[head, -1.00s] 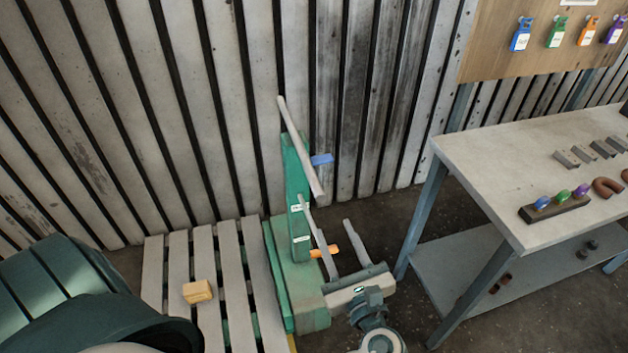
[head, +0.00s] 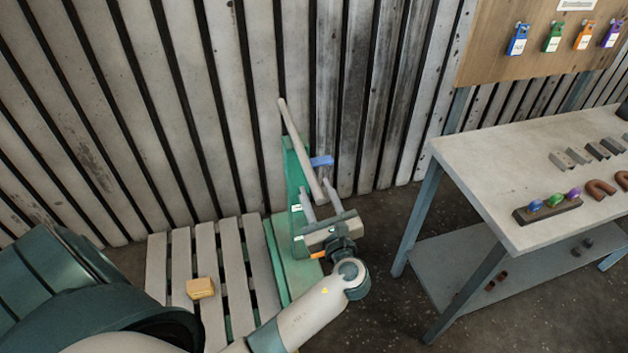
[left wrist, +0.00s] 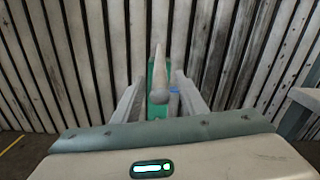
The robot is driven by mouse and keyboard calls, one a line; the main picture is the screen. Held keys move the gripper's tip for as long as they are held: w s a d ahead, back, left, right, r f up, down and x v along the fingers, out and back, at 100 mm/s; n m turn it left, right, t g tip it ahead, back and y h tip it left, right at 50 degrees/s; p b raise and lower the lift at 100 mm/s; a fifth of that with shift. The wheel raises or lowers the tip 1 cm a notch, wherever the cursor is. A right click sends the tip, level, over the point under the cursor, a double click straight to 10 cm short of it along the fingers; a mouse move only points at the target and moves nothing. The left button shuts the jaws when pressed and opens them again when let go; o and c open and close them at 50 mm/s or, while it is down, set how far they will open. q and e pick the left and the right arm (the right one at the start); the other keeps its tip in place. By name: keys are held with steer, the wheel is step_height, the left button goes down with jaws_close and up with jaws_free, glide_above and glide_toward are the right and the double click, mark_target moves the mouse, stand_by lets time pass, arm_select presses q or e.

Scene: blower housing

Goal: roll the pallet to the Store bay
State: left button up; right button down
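The slatted pallet (head: 236,268) stands on the floor by the wall. A green pallet mover (head: 290,260) with an upright mast stands at its right end. A grey handle bar (head: 297,143) is at the mast's top, tilted in the picture; its rounded end (left wrist: 155,99) faces the left wrist camera. A blue lever (head: 321,161) and a partly hidden orange lever (head: 317,255) stick out from the mast. My left gripper (head: 314,185) is open, its fingers on either side of the handle's end in the wrist view. I cannot tell whether they touch it. My right gripper is not in view.
A yellow block (head: 200,288) sits on the pallet. A workbench (head: 475,160) with a lower shelf stands at right, with a board of coloured tags (head: 535,45) behind it. A plank wall (head: 160,110) closes the back. Dark floor (head: 390,225) lies between mover and bench. No Store bay sign is legible.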

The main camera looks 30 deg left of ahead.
arm_select(q)
steer(key=shift+x, duration=1.5)
jaws_close()
stand_by(0.4)
